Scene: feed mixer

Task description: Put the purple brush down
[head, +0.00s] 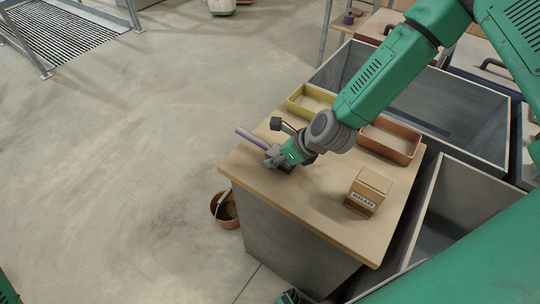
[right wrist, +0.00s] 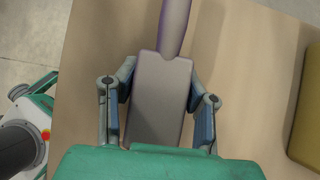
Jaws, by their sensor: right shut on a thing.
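The purple brush (head: 251,138) is in my right gripper (head: 277,157), over the left part of the wooden bench top (head: 330,215). Its handle points toward the bench's far left edge. In the right wrist view the brush's flat grey-purple head (right wrist: 160,95) lies between the two fingers of my right gripper (right wrist: 160,105), which are shut on it. The purple handle (right wrist: 174,25) runs away from me. The brush is low over the wood, with a shadow beside it; I cannot tell whether it touches.
A small cardboard box (head: 368,191) stands on the bench's right half. A yellow tray (head: 311,101) and an orange-brown tray (head: 391,140) lie along the back. A copper-coloured bucket (head: 226,211) is on the floor at left. The bench's front middle is clear.

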